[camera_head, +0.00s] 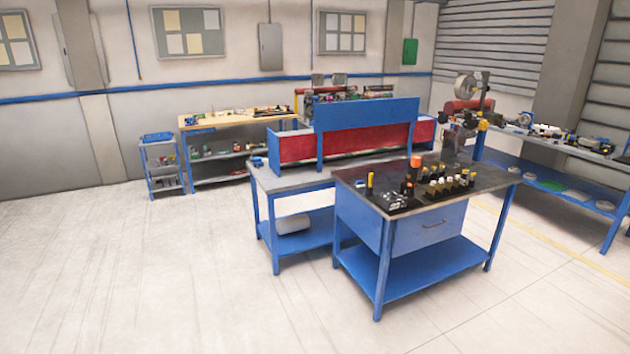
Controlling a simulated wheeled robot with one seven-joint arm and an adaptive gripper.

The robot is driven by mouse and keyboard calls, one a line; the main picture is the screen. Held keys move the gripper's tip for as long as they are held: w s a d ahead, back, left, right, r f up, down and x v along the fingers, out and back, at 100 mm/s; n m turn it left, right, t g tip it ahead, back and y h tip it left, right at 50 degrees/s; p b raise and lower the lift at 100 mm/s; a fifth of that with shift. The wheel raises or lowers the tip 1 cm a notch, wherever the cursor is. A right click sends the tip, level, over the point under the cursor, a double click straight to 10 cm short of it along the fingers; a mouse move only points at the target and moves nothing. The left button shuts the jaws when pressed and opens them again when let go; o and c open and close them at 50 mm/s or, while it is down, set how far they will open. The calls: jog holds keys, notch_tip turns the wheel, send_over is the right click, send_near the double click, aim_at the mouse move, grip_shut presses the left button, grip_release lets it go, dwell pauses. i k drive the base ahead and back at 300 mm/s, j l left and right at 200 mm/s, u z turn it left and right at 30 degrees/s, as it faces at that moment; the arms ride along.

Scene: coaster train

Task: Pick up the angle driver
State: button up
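I cannot make out the angle driver for certain; the tools in view are small and far off. Several small black, orange and yellow items stand on the dark top of the blue workbench (342,191) right of centre. Among them are an orange-topped black item (407,186) and an upright yellow-topped item (370,182). Dark, long items lie on the wooden-topped bench (215,122) at the back. Blue and grey tools (548,130) lie on the bench along the right wall. My gripper is not in view.
A grey-topped blue bench (283,182) with red panels adjoins the workbench. A small blue shelf cart (163,168) stands by the wooden-topped bench. A machine with a round reel (467,87) stands behind the workbench. The pale floor (130,270) is clear at left and in front.

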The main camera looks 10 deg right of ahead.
aim_at(415, 160)
jog(key=i+j+z, duration=0.1)
jog(key=i+z, duration=0.2)
jog(key=i+j+z, duration=0.3)
jog(key=i, duration=0.2)
jog(key=i+j+z, duration=0.3)
jog(key=i+l+u, duration=0.15)
jog(key=u, duration=0.3)
jog(key=i+l+u, duration=0.25)
jog(key=u, duration=0.2)
jog(key=i+l, duration=0.15)
jog(key=l, duration=0.2)
jog(key=i+l+u, duration=0.15)
jog(key=l, duration=0.25)
jog(key=i+l, duration=0.2)
jog(key=l, duration=0.2)
jog(key=i+l+u, duration=0.15)
jog(key=l, duration=0.2)
jog(key=i+l, duration=0.15)
jog(key=l, duration=0.25)
jog(key=i+l+u, duration=0.15)
jog(key=l, duration=0.7)
jog(key=i+j+u, duration=0.05)
jog(key=i, duration=0.05)
